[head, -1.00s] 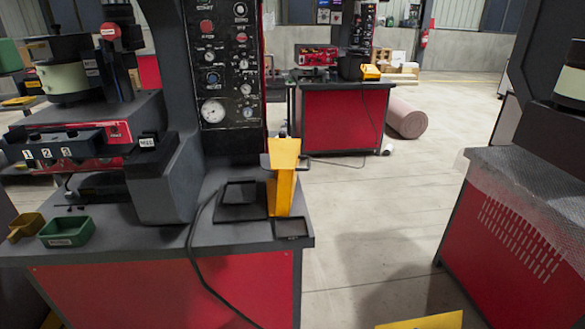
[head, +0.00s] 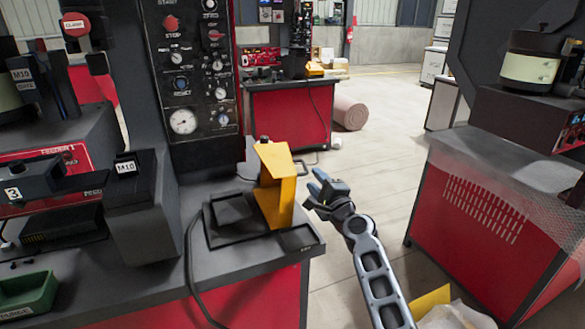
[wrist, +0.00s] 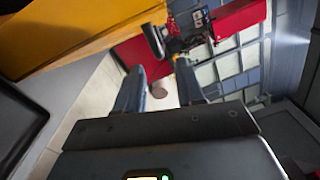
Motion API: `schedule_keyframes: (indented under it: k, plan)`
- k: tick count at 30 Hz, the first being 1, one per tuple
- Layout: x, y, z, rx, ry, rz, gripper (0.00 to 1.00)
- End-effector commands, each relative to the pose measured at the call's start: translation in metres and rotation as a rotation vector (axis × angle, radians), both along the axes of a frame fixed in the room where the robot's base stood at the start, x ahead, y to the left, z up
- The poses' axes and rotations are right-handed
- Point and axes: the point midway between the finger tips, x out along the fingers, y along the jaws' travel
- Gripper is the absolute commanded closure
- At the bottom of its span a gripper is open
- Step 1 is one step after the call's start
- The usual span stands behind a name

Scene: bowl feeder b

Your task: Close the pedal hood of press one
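The yellow pedal hood (head: 277,185) stands on the right front part of the dark worktop of the near press. Its yellow plates are folded at an angle, and its upper plate looks raised and tilted. A flat black tray-like base (head: 232,232) lies around its foot. My gripper (head: 322,188) is just right of the hood, apart from it, beyond the worktop's right edge. In the wrist view the two fingers (wrist: 158,92) are spread with nothing between them. The hood's yellow side (wrist: 75,35) fills the upper left there. The pedal itself is hidden from me.
The press's dial panel (head: 190,75) rises behind the worktop. A black cable hangs over the front edge. A green bin (head: 28,295) sits at the left. Another red cabinet (head: 480,215) with mesh stands to the right, with open floor between. A rolled mat (head: 350,112) lies farther back.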

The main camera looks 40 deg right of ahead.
Motion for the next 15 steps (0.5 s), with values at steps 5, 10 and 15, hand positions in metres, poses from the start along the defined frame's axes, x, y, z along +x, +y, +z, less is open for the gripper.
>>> schedule_keyframes:
  k: [5, 10, 15]
  plan:
    - [0.015, -0.005, 0.001, 0.006, -0.004, -0.001, 0.62]
    - [0.039, -0.011, 0.002, 0.005, -0.005, -0.001, 0.62]
    - [0.06, -0.017, 0.003, 0.003, -0.004, -0.001, 0.62]
